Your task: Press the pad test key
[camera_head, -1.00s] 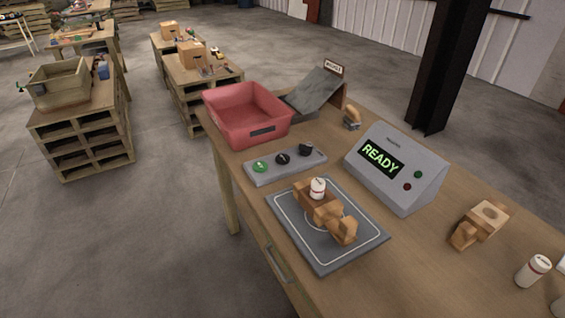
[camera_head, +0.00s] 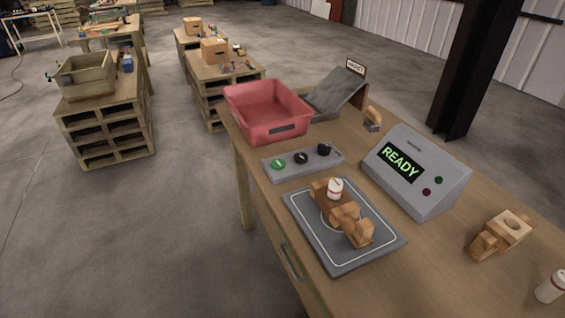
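A grey key strip (camera_head: 318,163) lies on the wooden bench between the red bin and the pad. It carries a green round key (camera_head: 278,164), a black round control (camera_head: 301,157) with a light mark, and a raised black knob (camera_head: 324,149). Their labels are too small to read. The grey pad (camera_head: 371,256) with a white outline lies in front of the strip. A grey console (camera_head: 424,203) shows READY in green. Neither of my grippers is in view.
A red bin (camera_head: 268,110) and a dark sloped chute (camera_head: 333,95) with a sign stand at the back. Another wooden piece (camera_head: 501,233) and a white bottle (camera_head: 551,287) are at the right. A dark column (camera_head: 470,70) rises behind the bench. Floor is open on the left.

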